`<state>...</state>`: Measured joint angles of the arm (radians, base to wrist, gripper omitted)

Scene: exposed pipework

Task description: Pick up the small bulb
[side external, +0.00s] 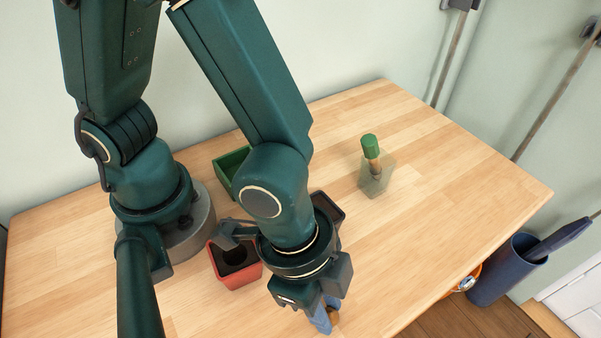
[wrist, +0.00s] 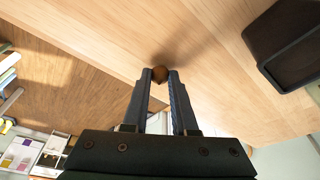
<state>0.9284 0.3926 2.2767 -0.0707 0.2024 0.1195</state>
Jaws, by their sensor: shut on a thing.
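The small bulb (wrist: 159,74) is a round brown thing between the fingertips of my gripper (wrist: 160,76) in the wrist view. My gripper is shut on it, close to the wooden table top. In the side external view my gripper (side external: 325,318) is low at the table's front edge, with blue fingers. A bit of the brown bulb (side external: 334,315) shows beside the fingers there; the rest is hidden. I cannot tell whether the bulb touches the table.
A red pot (side external: 236,272) and a green box (side external: 229,167) stand near my base. A dark container (side external: 328,207) is partly hidden behind my wrist. The table's right side is clear. A blue bin (side external: 505,270) stands beyond the edge.

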